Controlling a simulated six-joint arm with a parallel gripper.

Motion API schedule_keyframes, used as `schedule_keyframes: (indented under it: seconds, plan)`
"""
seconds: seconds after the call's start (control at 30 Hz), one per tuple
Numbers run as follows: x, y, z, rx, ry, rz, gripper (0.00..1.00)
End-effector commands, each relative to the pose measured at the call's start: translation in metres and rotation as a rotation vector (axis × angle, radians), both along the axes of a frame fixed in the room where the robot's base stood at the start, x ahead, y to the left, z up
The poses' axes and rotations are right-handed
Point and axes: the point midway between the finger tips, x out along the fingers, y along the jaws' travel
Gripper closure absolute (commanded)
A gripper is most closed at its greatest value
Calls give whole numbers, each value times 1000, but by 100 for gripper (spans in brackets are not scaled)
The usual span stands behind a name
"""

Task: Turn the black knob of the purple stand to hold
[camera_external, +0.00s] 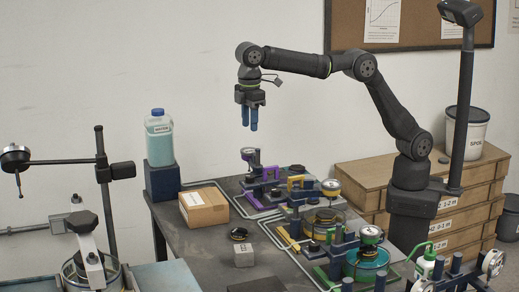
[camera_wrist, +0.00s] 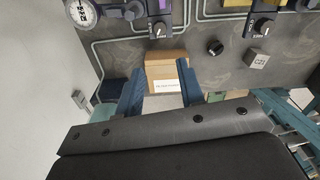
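The purple stand (camera_external: 249,200) is on the table's back part, with a round gauge and purple parts; part of it shows at the top left of the wrist view (camera_wrist: 153,8). Its black knob (camera_wrist: 159,28) sits on a front plate there, with a pale label below; the label and setting are too small to read. My gripper (camera_external: 250,129) hangs in the air above and behind the table, fingers down, clear of the stand. In the wrist view its two blue fingers (camera_wrist: 160,68) are apart, with nothing held; a cardboard box shows beyond the gap.
The cardboard box (camera_external: 204,205) stands left of the purple stand. A loose black knob (camera_wrist: 214,47) and a pale cube (camera_wrist: 257,60) lie in front. Yellow and green stands fill the right side. A blue bottle (camera_external: 159,139) stands on a dark block at the back left.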

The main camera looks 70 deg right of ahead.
Motion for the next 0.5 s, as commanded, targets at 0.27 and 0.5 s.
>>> schedule_keyframes:
  seconds: [0.27, 0.5]
  plan:
    - [0, 0, -1, -1, 0, 561, 65]
    - [0, 0, -1, -1, 1, 840, 65]
